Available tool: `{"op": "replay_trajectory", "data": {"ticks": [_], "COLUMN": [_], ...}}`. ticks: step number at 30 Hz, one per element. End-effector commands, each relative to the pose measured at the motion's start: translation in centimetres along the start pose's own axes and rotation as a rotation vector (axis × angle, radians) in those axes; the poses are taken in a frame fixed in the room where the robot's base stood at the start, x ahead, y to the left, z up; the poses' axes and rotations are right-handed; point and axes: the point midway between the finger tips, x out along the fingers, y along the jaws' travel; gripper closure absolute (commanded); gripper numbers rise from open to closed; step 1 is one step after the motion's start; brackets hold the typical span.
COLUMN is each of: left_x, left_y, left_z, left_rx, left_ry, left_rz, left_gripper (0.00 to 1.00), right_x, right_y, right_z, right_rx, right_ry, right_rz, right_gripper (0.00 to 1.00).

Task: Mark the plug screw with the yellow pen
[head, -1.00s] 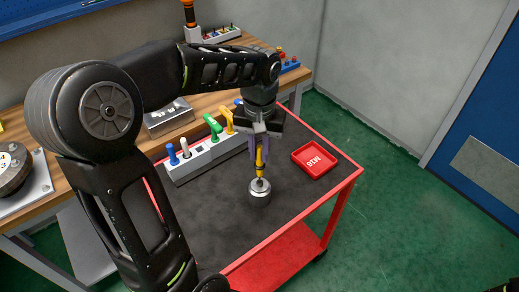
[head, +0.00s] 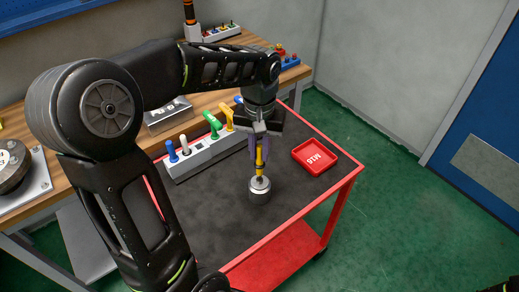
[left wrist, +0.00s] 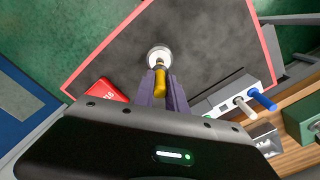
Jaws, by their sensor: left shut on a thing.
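My left gripper (head: 260,150) is shut on the yellow pen (head: 260,160) and holds it upright, point down. The pen also shows between the purple fingers in the left wrist view (left wrist: 160,85). Below it stands a short silver round metal piece (head: 259,192), which looks like the plug screw, on the dark cart top. It also shows in the left wrist view (left wrist: 159,54). The pen's lower end is at the middle of its top face; I cannot tell if they touch.
A grey holder (head: 205,155) with blue, white and green pens stands left of the gripper. A red M16 tray (head: 314,157) lies to the right on the red-edged cart (head: 225,225). A wooden workbench (head: 130,125) runs behind. The cart's front is clear.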

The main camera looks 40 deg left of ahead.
Motion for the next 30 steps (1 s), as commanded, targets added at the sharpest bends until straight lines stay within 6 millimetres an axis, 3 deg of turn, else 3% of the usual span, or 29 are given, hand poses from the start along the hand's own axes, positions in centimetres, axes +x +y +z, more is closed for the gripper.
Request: {"op": "replay_trajectory", "data": {"ticks": [30], "left_x": [0.6], "left_y": [0.0], "left_z": [0.0], "left_rx": [0.0], "left_ry": [0.0], "left_rz": [0.0], "left_gripper": [1.0], "right_x": [0.42], "right_y": [0.15], "right_z": [0.0], "right_rx": [0.0], "right_ry": [0.0], "right_rz": [0.0], "right_gripper": [0.15]}}
